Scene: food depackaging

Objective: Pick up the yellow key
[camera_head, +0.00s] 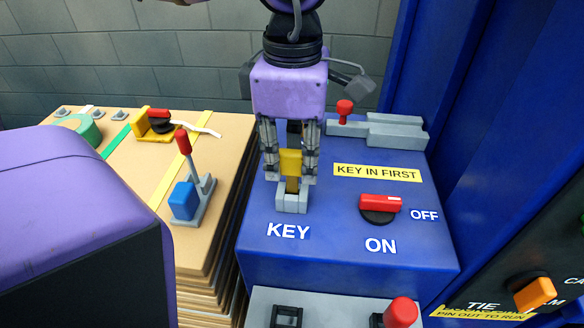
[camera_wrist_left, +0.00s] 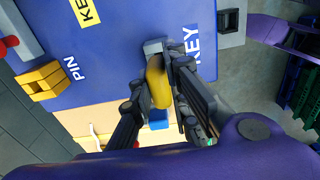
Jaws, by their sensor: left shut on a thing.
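The yellow key (camera_head: 291,160) stands upright over the grey key socket (camera_head: 292,204) on the blue control box, above the white KEY label. Its lower shank meets the socket; how deep it sits I cannot tell. My left gripper (camera_head: 290,172) points down from above, with its two fingers on either side of the key's yellow head. It is shut on the key. In the left wrist view the key (camera_wrist_left: 160,82) shows between the fingers (camera_wrist_left: 158,92), against the grey socket (camera_wrist_left: 153,47). My right gripper is not in view.
A red switch (camera_head: 380,203) sits right of the socket, marked ON and OFF. Behind is a grey slide with a red knob (camera_head: 345,107). Left is a cardboard stack (camera_head: 228,130) with a blue-and-red clamp (camera_head: 185,200). A blue wall (camera_head: 440,60) bounds the right.

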